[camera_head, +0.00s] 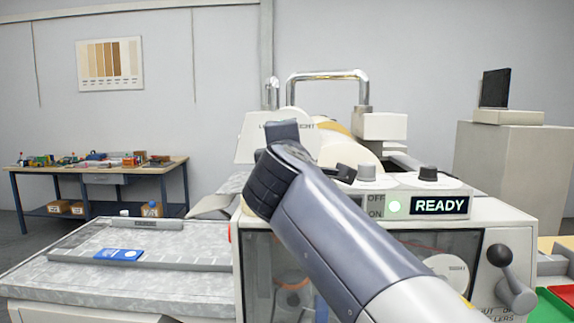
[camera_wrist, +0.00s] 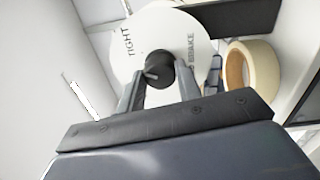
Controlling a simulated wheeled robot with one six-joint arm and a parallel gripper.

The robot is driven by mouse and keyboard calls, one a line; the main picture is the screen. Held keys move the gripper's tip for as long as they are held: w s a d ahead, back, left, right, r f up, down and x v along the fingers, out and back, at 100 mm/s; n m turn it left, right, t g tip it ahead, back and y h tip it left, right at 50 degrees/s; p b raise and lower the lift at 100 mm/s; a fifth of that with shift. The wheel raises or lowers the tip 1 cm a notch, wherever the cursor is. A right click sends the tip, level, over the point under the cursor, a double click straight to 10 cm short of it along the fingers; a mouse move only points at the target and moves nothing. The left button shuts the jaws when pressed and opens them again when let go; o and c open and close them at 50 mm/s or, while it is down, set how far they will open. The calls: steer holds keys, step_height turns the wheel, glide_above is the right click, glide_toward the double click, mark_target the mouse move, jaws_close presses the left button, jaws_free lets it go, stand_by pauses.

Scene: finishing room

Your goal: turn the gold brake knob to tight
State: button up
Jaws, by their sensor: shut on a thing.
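In the wrist view a round dark knob (camera_wrist: 159,66) stands at the middle of a white dial plate (camera_wrist: 160,24). It looks black, not gold. TIGHT is printed on the plate's left side and BRAKE on its right. A small pale mark shows on the knob's lower left; its exact pointing is hard to read. My gripper (camera_wrist: 159,72) is shut on the knob, one finger on each side. In the head view the white plate (camera_head: 257,147) shows behind the end of my arm, which hides the knob and fingertips.
A tan roll (camera_wrist: 238,70) sits close right of the plate in the wrist view. A crank lever (camera_head: 507,272) stands at front right. A grey bed (camera_head: 70,268) with a blue item (camera_head: 118,255) lies left.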

steer(key=shift+f+m+b, duration=0.1)
steer(key=shift+m+b, duration=1.25)
steer(key=shift+m, duration=0.55)
steer(key=o, duration=1)
steer(key=s+b, duration=0.1)
steer(key=s, duration=0.4)
steer(key=s+b, duration=0.1)
steer(key=s, duration=0.4)
steer(key=shift+s+a+f, duration=0.15)
steer(key=shift+s+a, duration=0.05)
steer(key=shift+s, duration=0.2)
steer(key=shift+w, duration=0.15)
